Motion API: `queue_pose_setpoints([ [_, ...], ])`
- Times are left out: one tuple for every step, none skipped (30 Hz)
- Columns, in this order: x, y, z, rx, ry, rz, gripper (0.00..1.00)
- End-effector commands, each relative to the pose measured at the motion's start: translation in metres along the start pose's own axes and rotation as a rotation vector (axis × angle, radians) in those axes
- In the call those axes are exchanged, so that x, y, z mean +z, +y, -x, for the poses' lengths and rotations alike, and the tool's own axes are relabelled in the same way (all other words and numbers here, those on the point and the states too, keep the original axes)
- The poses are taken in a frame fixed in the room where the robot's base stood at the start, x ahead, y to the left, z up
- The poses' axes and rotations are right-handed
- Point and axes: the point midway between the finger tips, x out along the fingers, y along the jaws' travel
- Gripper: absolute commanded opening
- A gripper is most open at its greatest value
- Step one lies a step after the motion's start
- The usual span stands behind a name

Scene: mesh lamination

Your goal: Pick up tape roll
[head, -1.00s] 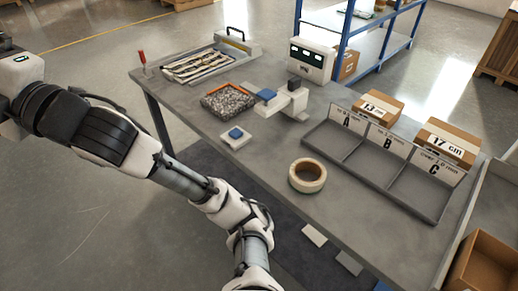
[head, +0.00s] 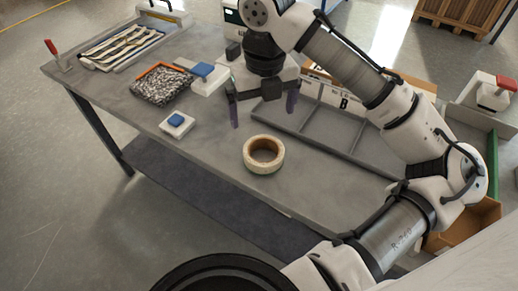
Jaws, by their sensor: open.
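The tape roll (head: 263,154) is a cream ring lying flat on the grey table, near its front edge. My gripper (head: 263,112) hangs over the table just behind the tape roll, fingers pointing down. It is open and empty, its two dark fingers set wide apart. The gripper and the tape roll appear apart; the exact height of the fingertips above the table is hard to tell.
A divided tray (head: 312,125) stands right of the gripper, partly hidden by my arm. Table around the roll's front is clear.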

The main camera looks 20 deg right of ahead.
Motion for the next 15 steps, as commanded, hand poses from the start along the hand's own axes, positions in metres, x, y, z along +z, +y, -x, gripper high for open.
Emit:
queue_pose_setpoints([
  [-0.005,-0.005,-0.003,-0.004,0.017,0.002,1.0],
  [-0.006,-0.006,-0.006,-0.005,0.024,0.005,1.0],
  [-0.008,-0.007,-0.012,-0.006,0.029,0.008,1.0],
  [-0.008,-0.007,-0.017,-0.005,0.031,0.01,1.0],
  [-0.008,-0.007,-0.022,-0.004,0.03,0.011,1.0],
  [-0.008,-0.006,-0.031,-0.003,0.03,0.011,1.0],
  [-0.008,-0.006,-0.037,-0.003,0.029,0.01,1.0],
  [-0.008,-0.006,-0.043,-0.003,0.029,0.01,1.0],
  [-0.008,-0.006,-0.051,-0.003,0.028,0.01,1.0],
  [-0.008,-0.006,-0.057,-0.002,0.028,0.01,1.0],
  [-0.008,-0.006,-0.062,-0.002,0.027,0.01,1.0],
  [-0.008,-0.006,-0.068,-0.003,0.027,0.009,1.0],
  [-0.008,-0.006,-0.072,-0.004,0.026,0.008,1.0],
  [-0.008,-0.006,-0.076,-0.003,0.026,0.009,1.0],
  [-0.008,-0.006,-0.08,-0.005,0.025,0.008,1.0],
])
